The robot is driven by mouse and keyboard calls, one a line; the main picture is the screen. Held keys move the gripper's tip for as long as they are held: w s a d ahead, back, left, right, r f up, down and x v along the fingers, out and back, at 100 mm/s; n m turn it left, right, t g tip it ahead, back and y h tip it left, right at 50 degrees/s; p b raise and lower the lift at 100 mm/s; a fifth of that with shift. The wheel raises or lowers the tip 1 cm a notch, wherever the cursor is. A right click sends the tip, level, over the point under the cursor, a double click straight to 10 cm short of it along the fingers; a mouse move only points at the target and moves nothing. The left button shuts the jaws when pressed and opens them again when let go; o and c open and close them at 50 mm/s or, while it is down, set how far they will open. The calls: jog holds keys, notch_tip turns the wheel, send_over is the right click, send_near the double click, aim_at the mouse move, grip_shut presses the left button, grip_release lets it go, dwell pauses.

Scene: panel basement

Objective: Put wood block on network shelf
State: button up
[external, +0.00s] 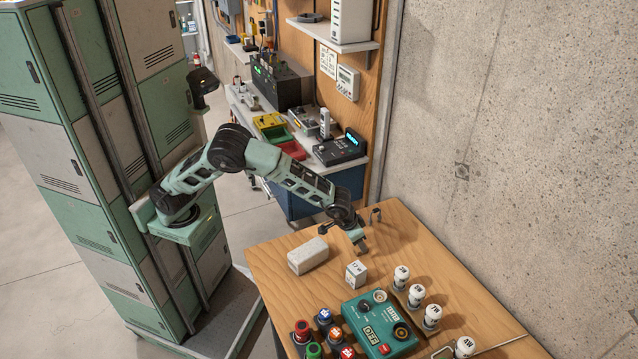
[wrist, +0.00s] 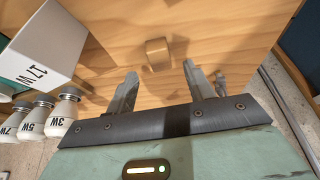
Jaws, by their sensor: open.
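A small wood block (wrist: 157,55) lies on the wooden table (external: 440,270). In the wrist view it sits just beyond and between the fingertips, apart from both. My gripper (external: 356,234) hangs low over the far part of the table; in the wrist view its fingers (wrist: 164,75) are spread with nothing between them. In the external view the block is too small and close to the gripper to make out surely. A wall shelf (external: 335,40) at the top, bearing a white upright device (external: 351,18), appears to be the network shelf.
A pale box (external: 307,255) and a small white box (external: 356,273) stand left of and in front of the gripper. A teal tester (external: 378,320), several bulbs (external: 416,296) and coloured buttons fill the near table. A workbench with devices (external: 341,148) stands below the shelf.

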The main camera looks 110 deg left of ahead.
jog(key=shift+x, duration=1.9)
jog(key=shift+s+d, duration=0.1)
jog(key=c, duration=1.1)
jog(key=shift+r, duration=0.1)
jog(key=shift+c, duration=0.2)
